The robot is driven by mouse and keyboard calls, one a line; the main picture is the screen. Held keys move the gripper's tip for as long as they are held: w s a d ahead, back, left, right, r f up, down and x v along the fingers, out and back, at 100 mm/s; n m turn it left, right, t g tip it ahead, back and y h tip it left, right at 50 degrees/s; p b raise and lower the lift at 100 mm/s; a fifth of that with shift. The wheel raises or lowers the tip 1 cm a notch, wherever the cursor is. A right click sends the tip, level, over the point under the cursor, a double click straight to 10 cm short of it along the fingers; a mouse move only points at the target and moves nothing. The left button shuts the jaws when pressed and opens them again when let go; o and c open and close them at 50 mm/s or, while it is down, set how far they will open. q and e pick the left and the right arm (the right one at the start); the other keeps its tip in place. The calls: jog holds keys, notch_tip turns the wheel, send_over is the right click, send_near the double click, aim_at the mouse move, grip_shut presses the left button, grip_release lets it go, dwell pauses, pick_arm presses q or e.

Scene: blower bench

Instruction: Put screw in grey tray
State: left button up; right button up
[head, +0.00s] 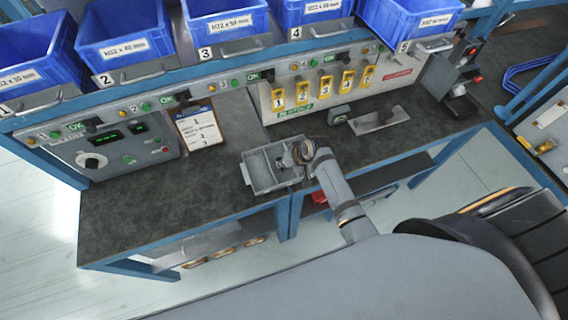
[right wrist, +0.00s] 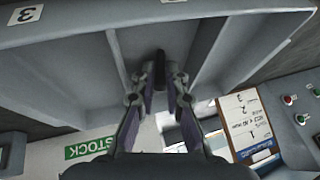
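The grey tray (head: 259,174), divided into compartments, sits near the front edge of the dark bench in the head view. It fills the upper part of the right wrist view (right wrist: 75,60), where its dividers show. My right gripper (head: 299,153) is over the right part of the tray. In the right wrist view my right gripper (right wrist: 161,78) has its fingers close together, with a dark, narrow piece, seemingly the screw (right wrist: 160,63), between the tips. The head view is too coarse to show the screw. My left gripper is not in view.
Blue bins (head: 125,48) line the rack behind the bench. A control box (head: 120,150) and a clipboard (head: 198,128) stand left of the tray. A grey plate-like fixture (head: 379,120) lies to the right. The bench left of the tray is clear.

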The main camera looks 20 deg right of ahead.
jog(key=shift+o, duration=1.3)
jog(key=shift+r, duration=0.1)
jog(key=v, duration=1.2)
jog(key=shift+s, duration=0.1)
